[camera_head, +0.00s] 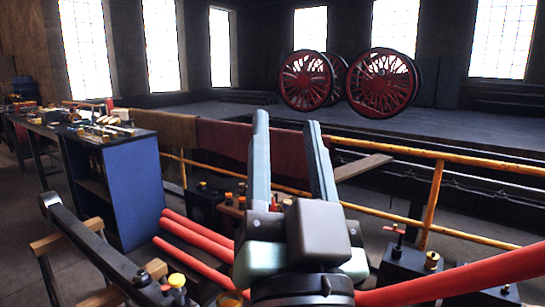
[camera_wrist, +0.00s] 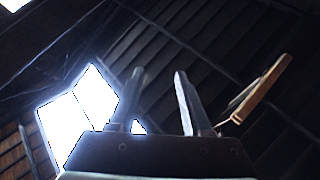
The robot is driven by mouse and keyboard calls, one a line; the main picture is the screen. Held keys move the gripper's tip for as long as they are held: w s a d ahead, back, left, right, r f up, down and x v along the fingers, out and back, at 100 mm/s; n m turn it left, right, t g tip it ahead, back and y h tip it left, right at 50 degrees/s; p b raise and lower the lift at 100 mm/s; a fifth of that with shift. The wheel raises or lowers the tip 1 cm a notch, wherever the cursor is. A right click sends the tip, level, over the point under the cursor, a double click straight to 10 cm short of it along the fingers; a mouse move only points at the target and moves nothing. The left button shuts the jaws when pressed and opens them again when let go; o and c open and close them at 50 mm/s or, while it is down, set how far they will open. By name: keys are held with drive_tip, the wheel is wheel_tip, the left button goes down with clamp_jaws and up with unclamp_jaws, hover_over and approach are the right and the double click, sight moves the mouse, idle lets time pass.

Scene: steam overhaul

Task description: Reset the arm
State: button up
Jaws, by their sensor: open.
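My gripper (camera_head: 288,128) is in the middle of the head view, raised in front of my body. Its two long grey fingers point up and stand apart, with nothing between them. In the wrist view my gripper (camera_wrist: 159,75) also shows open and empty, against a dark roof with a bright skylight (camera_wrist: 85,105). No object touches the fingers in either view.
A blue cabinet (camera_head: 133,190) and a workbench with tools stand at the left. Yellow railings (camera_head: 434,200) run along the right, with red pipes (camera_head: 200,240) and dark valve boxes (camera_head: 405,268) below. Red spoked wheels (camera_head: 384,83) stand at the back.

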drive_tip(key=s+a+r+n+t, duration=0.1)
drive_tip(key=s+r+n+t, duration=0.1)
drive_tip(key=s+r, duration=0.3)
wheel_tip(320, 180, up, 4)
drive_tip(key=shift+s+a+f+n+t+h, duration=0.2)
drive_tip(key=shift+s+f+n+t+h, duration=0.1)
drive_tip(key=shift+s+h, duration=0.1)
